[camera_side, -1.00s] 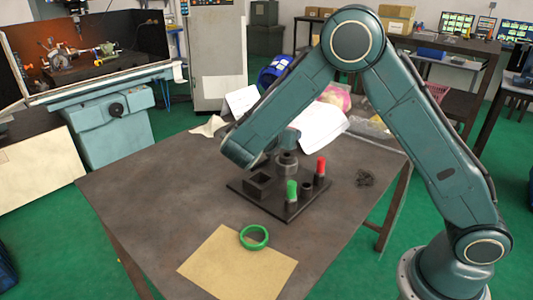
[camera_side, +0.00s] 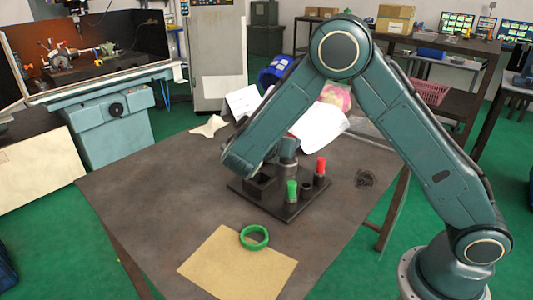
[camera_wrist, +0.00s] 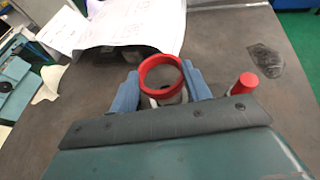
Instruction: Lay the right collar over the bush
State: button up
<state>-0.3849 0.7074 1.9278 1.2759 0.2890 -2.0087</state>
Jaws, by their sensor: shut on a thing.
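In the wrist view my gripper (camera_wrist: 161,88) is shut on a red collar (camera_wrist: 147,66), with a blue finger at each side. A round grey part with a dark hole, apparently the bush (camera_wrist: 168,98), shows through and below the collar. I cannot tell whether the collar is above it or around it. In the side view my gripper (camera_side: 287,150) is over the dark fixture plate (camera_side: 268,207), and my arm hides much of it. A green collar (camera_side: 254,237) lies flat on a tan sheet (camera_side: 225,268), away from the plate.
White papers (camera_side: 318,125) lie behind. The table's left is clear.

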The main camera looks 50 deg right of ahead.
jog(key=shift+f, duration=2.15)
jog(key=shift+f, duration=0.1)
jog(key=o, duration=1)
jog(key=shift+a, duration=0.15)
jog(key=v, duration=1.3)
jog(key=shift+a+r, duration=0.2)
jog(key=shift+r, duration=0.05)
